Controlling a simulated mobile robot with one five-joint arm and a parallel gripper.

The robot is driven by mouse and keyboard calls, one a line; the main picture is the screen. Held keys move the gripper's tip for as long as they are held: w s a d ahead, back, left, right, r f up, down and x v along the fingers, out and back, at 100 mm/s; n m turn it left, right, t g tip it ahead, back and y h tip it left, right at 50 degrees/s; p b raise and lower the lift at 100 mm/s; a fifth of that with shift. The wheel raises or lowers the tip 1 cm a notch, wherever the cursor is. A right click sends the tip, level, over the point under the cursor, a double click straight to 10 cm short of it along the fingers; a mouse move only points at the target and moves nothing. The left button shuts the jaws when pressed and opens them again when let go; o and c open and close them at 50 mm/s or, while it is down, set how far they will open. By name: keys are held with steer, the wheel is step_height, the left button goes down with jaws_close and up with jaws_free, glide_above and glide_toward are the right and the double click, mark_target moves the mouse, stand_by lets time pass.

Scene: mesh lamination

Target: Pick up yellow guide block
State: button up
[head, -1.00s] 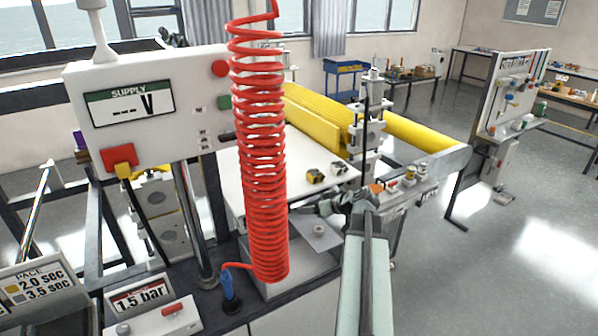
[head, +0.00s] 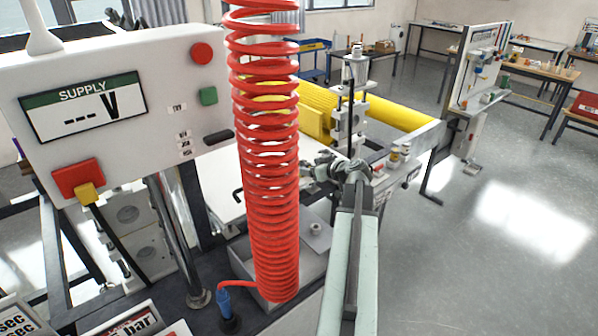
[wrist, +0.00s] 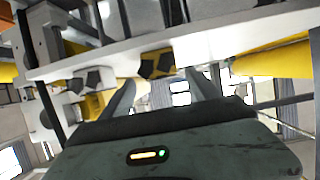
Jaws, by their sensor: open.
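The yellow guide block (wrist: 155,65), yellow with dark faces, shows in the wrist view on the edge of a pale plate, ahead of my gripper (wrist: 160,80). It appears in the gap between the two fingers, which are spread apart with nothing gripped. I cannot tell how far beyond the fingertips it lies. In the head view my gripper (head: 318,168) is over the white table, right of the red coiled hose. The guide block does not show there; the hose and my gripper cover that area.
The red coiled hose (head: 268,190) hangs close left of my arm. The white supply panel (head: 115,105) stands at left. A pneumatic column (head: 350,110) and yellow roller (head: 400,112) are behind the gripper. A dark-faced block (wrist: 92,80) sits left of the guide block.

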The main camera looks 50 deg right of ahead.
mark_target(302, 164)
steer(key=b+x, duration=0.1)
steer(key=x, duration=0.1)
steer(key=b+x, duration=0.1)
steer(key=x, duration=0.2)
steer(key=shift+a+f+b, duration=0.15)
steer(key=shift+f+b, duration=0.1)
steer(key=shift+b, duration=0.05)
steer(key=shift+s+r, duration=0.1)
steer(key=shift+s, duration=0.05)
jaws_close()
